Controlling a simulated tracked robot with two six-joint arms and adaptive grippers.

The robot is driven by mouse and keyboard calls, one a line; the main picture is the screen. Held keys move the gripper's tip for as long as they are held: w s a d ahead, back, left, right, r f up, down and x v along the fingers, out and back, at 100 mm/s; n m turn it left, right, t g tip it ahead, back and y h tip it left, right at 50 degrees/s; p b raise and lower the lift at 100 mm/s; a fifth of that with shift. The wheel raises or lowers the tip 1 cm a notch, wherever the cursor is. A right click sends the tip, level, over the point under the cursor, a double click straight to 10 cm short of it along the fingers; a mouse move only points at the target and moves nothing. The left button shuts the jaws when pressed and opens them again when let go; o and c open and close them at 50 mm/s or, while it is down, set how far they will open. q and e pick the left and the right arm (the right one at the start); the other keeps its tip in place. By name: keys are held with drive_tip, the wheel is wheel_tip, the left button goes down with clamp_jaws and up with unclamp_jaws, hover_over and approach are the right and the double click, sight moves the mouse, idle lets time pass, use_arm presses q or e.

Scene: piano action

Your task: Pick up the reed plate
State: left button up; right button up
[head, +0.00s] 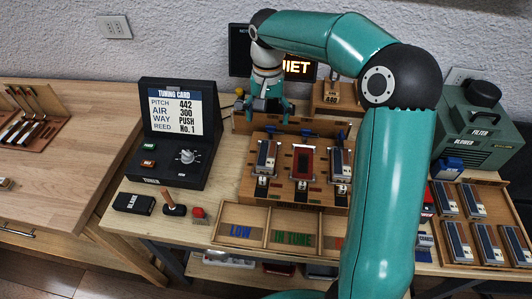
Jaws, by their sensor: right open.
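Several reed plates, dark blue with silvery metal edges, are in view. One reed plate (266,158) stands at the left of the wooden block (285,195), and another reed plate (341,160) at its right. A red-faced dark piece (303,162) is between them. More reed plates (472,200) lie in the tray at the right. Which plate the task names is unclear. My right gripper (262,107) is open above and behind the block, apart from the plates; its fingertips are small and partly hidden. My left gripper is out of view.
A tuning card box (172,125) stands left of the block. A wooden sorting tray (285,228) marked LOW and IN TUNE lies in front. A green blower box (482,125) stands at the right. My right arm hides part of the bench.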

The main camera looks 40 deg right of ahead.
hover_over(267, 151)
drive_tip(key=f, duration=0.7)
drive_tip(key=shift+w+d+f, duration=0.15)
drive_tip(key=shift+w+d, duration=0.05)
drive_tip(key=f, duration=0.1)
drive_tip(key=f+p, duration=0.1)
drive_tip(key=f, duration=0.2)
drive_tip(key=shift+s+a+p, duration=0.25)
drive_tip(key=shift+s+p, duration=0.05)
drive_tip(key=shift+p, duration=0.05)
drive_tip(key=shift+f, duration=0.55)
drive_tip(key=shift+w, duration=0.1)
drive_tip(key=c, duration=1.3)
